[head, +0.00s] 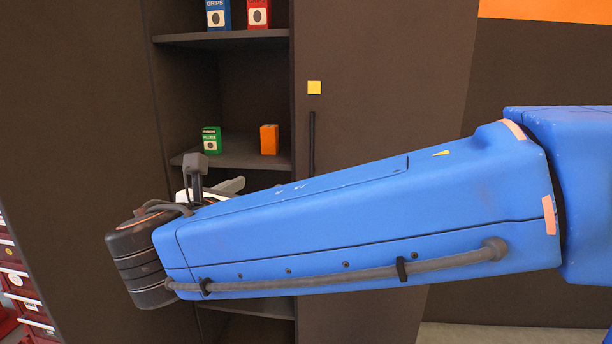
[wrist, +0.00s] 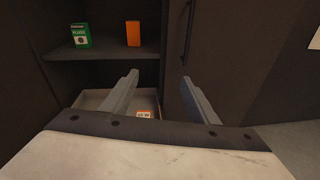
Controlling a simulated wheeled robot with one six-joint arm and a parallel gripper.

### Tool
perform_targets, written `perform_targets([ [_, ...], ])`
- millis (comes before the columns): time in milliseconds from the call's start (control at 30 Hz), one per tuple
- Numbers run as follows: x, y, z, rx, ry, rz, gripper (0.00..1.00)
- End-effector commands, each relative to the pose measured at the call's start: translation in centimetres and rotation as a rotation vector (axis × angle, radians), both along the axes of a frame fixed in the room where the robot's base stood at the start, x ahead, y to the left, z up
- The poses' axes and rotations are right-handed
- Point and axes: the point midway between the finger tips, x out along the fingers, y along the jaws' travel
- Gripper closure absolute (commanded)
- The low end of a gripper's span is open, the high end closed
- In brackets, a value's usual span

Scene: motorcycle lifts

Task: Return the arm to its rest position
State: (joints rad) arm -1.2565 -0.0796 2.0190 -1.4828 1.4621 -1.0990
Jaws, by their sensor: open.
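My blue arm (head: 370,215) reaches across the head view from the right edge toward the shelves at left. In the wrist view my gripper (wrist: 160,90) has its two grey fingers well apart, with nothing held between them. In the head view the gripper is mostly hidden behind my arm; a grey finger (head: 230,186) shows just above the arm's top edge, in front of the open cabinet. Beyond the fingers in the wrist view is a light-coloured tray (wrist: 92,98) holding an orange and white box (wrist: 145,113), partly covered by my gripper.
A dark cabinet has an open shelf bay. A green box (head: 211,139) and an orange box (head: 269,139) stand on its middle shelf (head: 240,152). A blue box (head: 218,15) and a red box (head: 258,14) stand above. A door with a dark handle (head: 312,142) is right of the bay. Red bins (head: 22,281) stand at far left.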

Motion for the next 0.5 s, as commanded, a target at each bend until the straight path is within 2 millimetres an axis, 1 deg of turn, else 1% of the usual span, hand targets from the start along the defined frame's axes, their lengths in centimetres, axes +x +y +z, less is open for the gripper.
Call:
perform_targets([
  [33,0.5,-1.3,-0.3,0.022,0.013,-0.022,0.46],
  [167,1.6,-4.8,-1.5,0.096,0.057,-0.084,0.46],
  [267,2.3,-8.4,-2.9,0.177,0.097,-0.153,0.46],
  [400,2.8,-14.5,-5.3,0.332,0.161,-0.280,0.46],
  [467,2.7,-17.1,-6.4,0.403,0.183,-0.339,0.46],
  [500,2.5,-18.7,-7.1,0.452,0.196,-0.378,0.46],
])
